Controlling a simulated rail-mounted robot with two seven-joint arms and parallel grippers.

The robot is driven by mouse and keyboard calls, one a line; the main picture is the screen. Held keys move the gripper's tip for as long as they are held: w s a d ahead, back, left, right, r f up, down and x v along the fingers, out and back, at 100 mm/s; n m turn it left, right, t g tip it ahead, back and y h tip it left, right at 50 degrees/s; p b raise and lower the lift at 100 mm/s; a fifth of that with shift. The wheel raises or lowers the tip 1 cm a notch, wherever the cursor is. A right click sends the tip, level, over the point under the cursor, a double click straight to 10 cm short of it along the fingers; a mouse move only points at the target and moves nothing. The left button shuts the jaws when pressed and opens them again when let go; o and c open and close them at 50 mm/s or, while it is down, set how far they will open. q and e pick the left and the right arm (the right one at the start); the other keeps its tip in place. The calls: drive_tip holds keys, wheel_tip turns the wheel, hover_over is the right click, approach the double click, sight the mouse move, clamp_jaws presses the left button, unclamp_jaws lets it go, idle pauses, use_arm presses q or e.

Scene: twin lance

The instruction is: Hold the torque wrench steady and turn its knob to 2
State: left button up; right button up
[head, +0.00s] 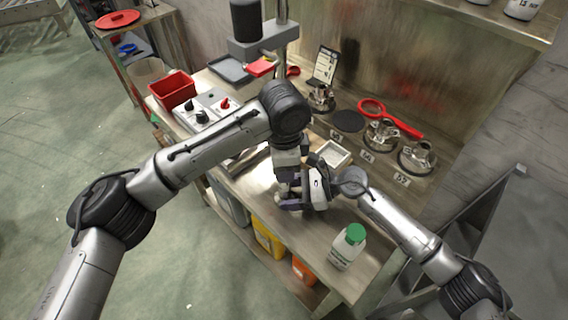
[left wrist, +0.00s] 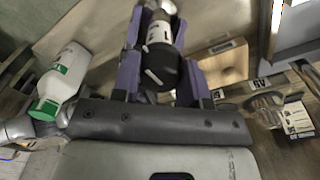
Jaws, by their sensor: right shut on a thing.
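The torque wrench is mostly hidden by the arms in the head view. In the left wrist view its black knob (left wrist: 158,72), with white marks, sits at the end of a pale and dark body (left wrist: 160,32). My left gripper (head: 290,202) has its purple fingers on either side of the knob, apparently with a slight gap; it also shows in the left wrist view (left wrist: 163,50). My right gripper (head: 318,188) comes in from the right, close against the left one, and is shut on what seems to be the wrench. The knob's setting cannot be read.
A white bottle with a green cap (head: 347,246) stands near the bench's front right. A small pale tray (head: 333,154) is behind the grippers. Metal fittings (head: 382,135) and a red ring-headed tool (head: 388,116) lie at the back. A red bin (head: 172,91) stands at left.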

use_arm(q)
drive_tip(key=o, duration=0.4)
drive_tip(key=shift+r, duration=0.1)
wheel_tip(320, 180, up, 12)
idle(0.6)
use_arm(e)
drive_tip(key=o, duration=0.8)
drive_tip(key=shift+o, duration=0.2)
drive_tip(key=shift+d, duration=0.1)
